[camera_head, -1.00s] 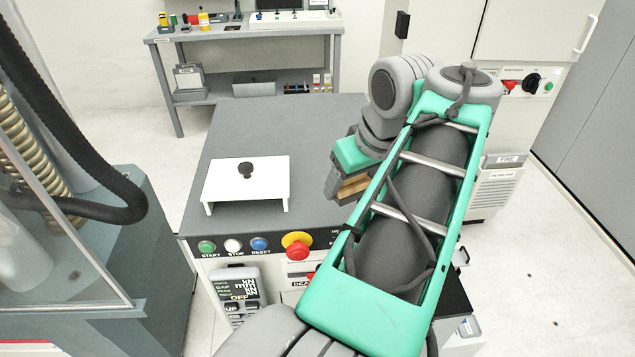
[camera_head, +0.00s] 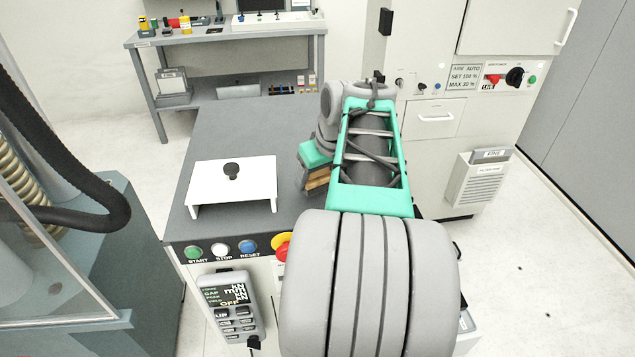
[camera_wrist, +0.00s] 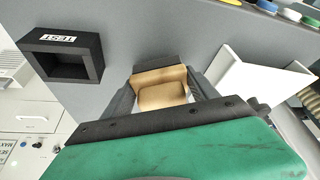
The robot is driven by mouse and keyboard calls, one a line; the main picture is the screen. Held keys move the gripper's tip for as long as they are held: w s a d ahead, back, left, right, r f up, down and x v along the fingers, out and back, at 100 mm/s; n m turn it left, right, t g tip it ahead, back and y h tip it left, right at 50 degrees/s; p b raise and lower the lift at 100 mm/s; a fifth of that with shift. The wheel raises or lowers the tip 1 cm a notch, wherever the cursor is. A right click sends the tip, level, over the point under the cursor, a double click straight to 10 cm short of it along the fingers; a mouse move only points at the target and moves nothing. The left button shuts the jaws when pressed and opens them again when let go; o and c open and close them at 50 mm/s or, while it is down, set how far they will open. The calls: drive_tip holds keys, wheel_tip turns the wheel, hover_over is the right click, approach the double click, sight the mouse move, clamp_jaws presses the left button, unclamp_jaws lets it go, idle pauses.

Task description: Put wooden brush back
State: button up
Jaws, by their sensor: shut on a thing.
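The wooden brush (camera_wrist: 163,92) shows as a light brown block between the dark fingers of my gripper (camera_wrist: 163,84) in the wrist view. My gripper is shut on it. In the head view the brush (camera_head: 317,179) is a small brown piece under the green-and-grey gripper (camera_head: 314,172), over the right part of the grey bench top. The brush's far side and underside are hidden. A black open box (camera_wrist: 92,68) with a white label lies at the upper left of the wrist view, apart from the brush; my arm hides it in the head view.
A white raised plate with a black knob (camera_head: 232,173) stands on the grey bench (camera_head: 255,128). Buttons and a red-yellow knob line its front edge. A glass-sided machine is at left, a back table (camera_head: 228,37) behind, a cabinet (camera_head: 437,122) at right. The bench behind the plate is clear.

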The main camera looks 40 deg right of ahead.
drive_tip(key=shift+s+f, duration=0.1)
drive_tip(key=shift+f, duration=1)
drive_tip(key=o, duration=1.6)
drive_tip(key=d+v, duration=0.1)
drive_tip(key=v, duration=1.1)
drive_tip(key=shift+n+y, duration=0.6)
drive_tip(key=shift+n, duration=0.1)
drive_tip(key=w+a+f, duration=0.1)
drive_tip(key=a, duration=0.4)
drive_tip(key=w+a+f, duration=0.2)
drive_tip(key=a, duration=0.4)
drive_tip(key=w+a+f, duration=0.1)
drive_tip(key=a+f, duration=0.1)
drive_tip(key=a, duration=0.3)
drive_tip(key=shift+w+a+f+p, duration=0.2)
drive_tip(key=shift+w+a+p, duration=0.1)
drive_tip(key=shift+p, duration=0.1)
drive_tip(key=s+a+f+n, duration=0.1)
drive_tip(key=s+a+f, duration=0.4)
drive_tip(key=a+f, duration=0.3)
drive_tip(key=a, duration=0.3)
drive_tip(key=shift+g, duration=0.4)
drive_tip(key=shift+s+f, duration=0.1)
